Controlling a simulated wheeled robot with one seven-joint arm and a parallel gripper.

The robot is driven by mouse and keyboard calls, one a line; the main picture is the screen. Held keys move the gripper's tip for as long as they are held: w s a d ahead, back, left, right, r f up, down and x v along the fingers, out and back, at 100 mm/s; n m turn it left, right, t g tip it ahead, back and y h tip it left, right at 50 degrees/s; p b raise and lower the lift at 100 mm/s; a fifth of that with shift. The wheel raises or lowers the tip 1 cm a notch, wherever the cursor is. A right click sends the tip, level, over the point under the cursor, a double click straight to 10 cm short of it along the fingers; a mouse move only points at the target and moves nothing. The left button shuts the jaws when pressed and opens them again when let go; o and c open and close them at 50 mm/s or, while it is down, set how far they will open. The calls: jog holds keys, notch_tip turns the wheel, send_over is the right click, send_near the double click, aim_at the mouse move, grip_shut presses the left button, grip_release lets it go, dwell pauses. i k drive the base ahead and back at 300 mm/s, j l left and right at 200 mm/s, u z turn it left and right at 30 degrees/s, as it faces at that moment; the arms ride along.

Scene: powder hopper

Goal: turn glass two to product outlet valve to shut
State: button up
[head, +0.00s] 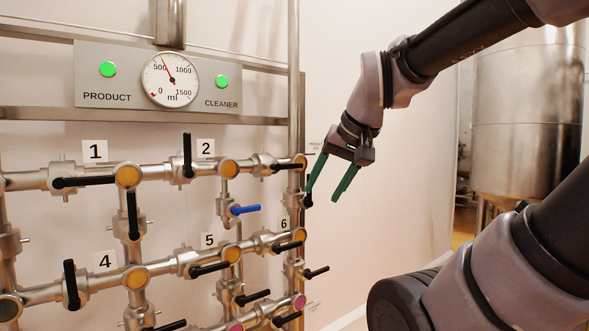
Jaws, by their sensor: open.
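A round sight glass (228,168) with a yellow face sits on the upper pipe beside the number 2 plate (206,147). Just right of it is a valve whose black handle (285,166) lies along the pipe. Further right, another yellow glass (300,161) sits by the vertical post, near a small label too small to read fully. My gripper (322,194) is open and empty, right of these fittings, its green fingers pointing down. Its left fingertip appears close to a dark handle end (308,200) below the right glass; I cannot tell whether they touch.
Several more black-handled valves fill the lower pipes. A gauge (171,79) sits above. The wall right of the post is clear; a steel tank (527,120) stands behind.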

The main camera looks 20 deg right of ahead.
aim_at(277, 167)
jog(key=z, duration=0.25)
jog(key=i+j+z, duration=0.15)
jog(key=i, duration=0.3)
jog(key=i+j+z, duration=0.15)
jog(key=i+j, duration=0.25)
